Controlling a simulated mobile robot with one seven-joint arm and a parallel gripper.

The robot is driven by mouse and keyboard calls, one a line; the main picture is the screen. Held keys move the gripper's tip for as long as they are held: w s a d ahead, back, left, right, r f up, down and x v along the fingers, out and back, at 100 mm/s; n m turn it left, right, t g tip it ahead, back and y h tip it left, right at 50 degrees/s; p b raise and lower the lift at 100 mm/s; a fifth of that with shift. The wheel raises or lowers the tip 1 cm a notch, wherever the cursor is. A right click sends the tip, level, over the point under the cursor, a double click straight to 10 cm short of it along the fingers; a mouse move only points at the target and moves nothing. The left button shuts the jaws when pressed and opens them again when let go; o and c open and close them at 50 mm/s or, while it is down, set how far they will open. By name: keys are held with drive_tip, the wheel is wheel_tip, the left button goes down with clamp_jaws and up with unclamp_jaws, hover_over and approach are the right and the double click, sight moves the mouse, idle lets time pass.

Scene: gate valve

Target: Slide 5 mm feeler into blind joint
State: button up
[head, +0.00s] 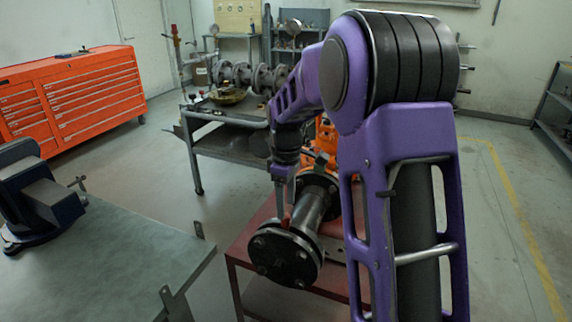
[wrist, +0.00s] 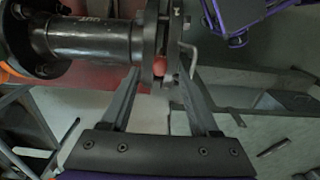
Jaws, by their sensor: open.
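The flanged joint (head: 283,258) at the near end of the dark pipe spool faces me in the head view. In the wrist view the joint shows edge-on as two plates (wrist: 147,45) with a narrow gap. A small red rounded piece (wrist: 158,66) sits at that gap, between my fingertips; it may be the feeler's handle, but I cannot tell for sure. My gripper (wrist: 158,80) is open, one finger on each side of the joint. I cannot tell whether either finger touches it. In the head view my gripper (head: 283,205) is above the joint, partly hidden.
The spool rests on a red stand (head: 245,248). A bent metal rod (wrist: 201,58) lies right of the joint in the wrist view. A green-grey bench (head: 130,255) with a blue vise (head: 40,205) is at left. A grey cart (head: 225,140) stands behind.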

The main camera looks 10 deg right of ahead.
wheel_tip(320, 180, up, 13)
drive_tip(key=p, duration=0.1)
drive_tip(key=shift+p, duration=0.3)
